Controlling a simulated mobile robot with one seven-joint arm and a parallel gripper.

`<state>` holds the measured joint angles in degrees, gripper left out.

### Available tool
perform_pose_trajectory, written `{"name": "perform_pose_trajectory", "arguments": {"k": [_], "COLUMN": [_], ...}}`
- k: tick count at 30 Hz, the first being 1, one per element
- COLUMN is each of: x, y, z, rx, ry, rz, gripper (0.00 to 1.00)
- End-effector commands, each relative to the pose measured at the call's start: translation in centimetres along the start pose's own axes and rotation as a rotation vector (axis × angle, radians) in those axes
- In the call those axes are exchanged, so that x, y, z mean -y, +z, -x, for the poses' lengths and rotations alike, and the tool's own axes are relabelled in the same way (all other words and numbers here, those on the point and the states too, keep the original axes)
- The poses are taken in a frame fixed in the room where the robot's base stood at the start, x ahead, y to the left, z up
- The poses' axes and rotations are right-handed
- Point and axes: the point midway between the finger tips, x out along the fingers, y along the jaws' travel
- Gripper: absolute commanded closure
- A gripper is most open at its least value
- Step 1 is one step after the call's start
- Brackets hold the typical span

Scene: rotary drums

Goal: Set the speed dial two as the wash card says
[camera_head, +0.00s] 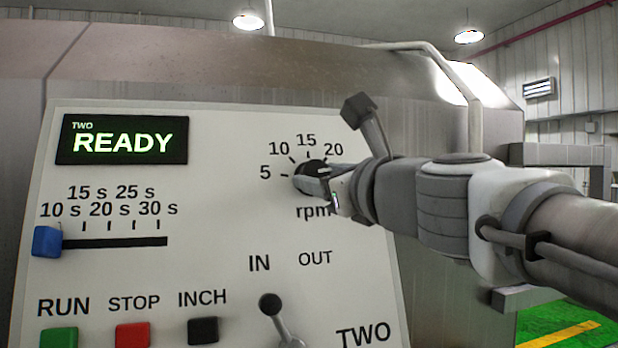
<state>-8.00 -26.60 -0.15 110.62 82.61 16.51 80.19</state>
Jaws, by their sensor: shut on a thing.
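The speed dial (311,166) is a black knob on the pale panel of drum two, with marks 5, 10, 15 and 20 around its top and "rpm" below. My gripper (312,182) reaches in from the right and is shut on the dial. My fingers cover the lower and right part of the knob. A small light mark shows at the knob's right side, but I cannot tell for certain which number the dial points to. No wash card shows in this view.
A display (122,140) reads "TWO READY". A blue slider (47,241) stands at 10 s. An IN/OUT lever (275,312) sticks out below the dial. Green RUN (59,338), red STOP (132,335) and black INCH (203,330) buttons sit at the lower left.

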Motion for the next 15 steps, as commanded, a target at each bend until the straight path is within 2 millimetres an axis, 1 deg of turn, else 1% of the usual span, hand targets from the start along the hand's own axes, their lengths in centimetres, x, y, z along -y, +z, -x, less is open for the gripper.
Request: {"name": "perform_pose_trajectory", "arguments": {"k": [13, 14, 15], "x": [0.01, 0.01, 0.01], "y": [-0.01, -0.01, 0.00], "z": [0.00, 0.00, 0.00], "rx": [0.000, 0.000, 0.000], "ry": [-0.005, -0.005, -0.005], "rz": [-0.011, -0.011, -0.011], "gripper": [1.00, 0.47, 0.40]}}
